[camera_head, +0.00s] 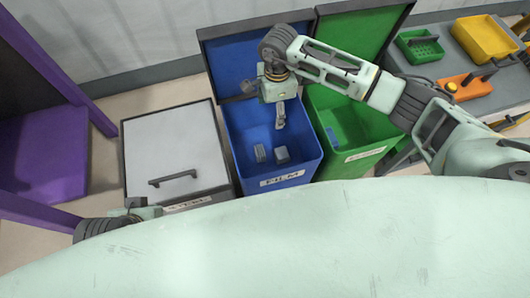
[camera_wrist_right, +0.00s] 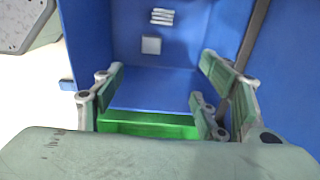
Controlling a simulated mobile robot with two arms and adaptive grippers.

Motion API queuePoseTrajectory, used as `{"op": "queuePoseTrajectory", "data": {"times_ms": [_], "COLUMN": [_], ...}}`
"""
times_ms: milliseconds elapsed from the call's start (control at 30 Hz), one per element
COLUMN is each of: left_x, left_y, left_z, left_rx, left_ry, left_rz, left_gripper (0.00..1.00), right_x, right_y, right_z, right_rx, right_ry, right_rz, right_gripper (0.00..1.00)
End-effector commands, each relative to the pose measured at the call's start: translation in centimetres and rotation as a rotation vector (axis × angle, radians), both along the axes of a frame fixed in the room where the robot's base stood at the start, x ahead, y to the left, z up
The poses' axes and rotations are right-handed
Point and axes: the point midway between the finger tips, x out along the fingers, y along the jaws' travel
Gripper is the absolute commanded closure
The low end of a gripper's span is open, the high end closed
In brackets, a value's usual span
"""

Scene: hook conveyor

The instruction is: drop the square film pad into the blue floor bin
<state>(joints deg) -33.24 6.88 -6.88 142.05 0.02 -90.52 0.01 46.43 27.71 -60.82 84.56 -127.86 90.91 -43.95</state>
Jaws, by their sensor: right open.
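The blue floor bin (camera_head: 235,150) stands open with a FILM label on its front. Inside lie two small grey pieces: a ribbed one (camera_head: 260,153) at left and a squarish block (camera_head: 281,155), which looks like the square film pad. The right wrist view also shows the ribbed piece (camera_wrist_right: 162,16) and the pale square (camera_wrist_right: 151,45), beyond my fingertips. My right gripper (camera_head: 280,115) hangs over the blue bin, and its fingers (camera_wrist_right: 155,100) are spread apart with neither piece between them. Part of my left arm shows at the lower left; its fingers cannot be made out.
A closed grey-lidded bin (camera_head: 175,150) stands left of the blue bin, and an open green bin (camera_head: 365,160) stands right. Raised lids (camera_head: 230,55) stand behind. A table at right holds a green basket (camera_head: 420,47), yellow tray (camera_head: 485,38) and orange tray (camera_head: 465,86).

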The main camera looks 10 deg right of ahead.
Motion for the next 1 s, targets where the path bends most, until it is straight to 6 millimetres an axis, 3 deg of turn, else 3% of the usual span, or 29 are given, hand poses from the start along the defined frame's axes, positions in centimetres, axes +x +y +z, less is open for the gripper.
{"op": "queuePoseTrajectory", "data": {"times_ms": [300,500,1000], "left_x": [0.0,0.0,0.0], "left_y": [0.0,0.0,0.0], "left_z": [0.0,0.0,0.0], "left_rx": [0.000,0.000,0.000], "left_ry": [-0.001,-0.001,-0.001], "left_rz": [0.000,0.000,0.000], "left_gripper": [0.83,0.83,0.83], "right_x": [0.2,0.1,0.0], "right_y": [-0.1,0.0,-0.1], "right_z": [6.9,9.6,10.5], "right_rx": [0.000,0.001,0.000], "right_ry": [-0.006,-0.003,-0.001], "right_rz": [0.001,-0.001,-0.001], "right_gripper": [0.34,0.34,0.34]}}
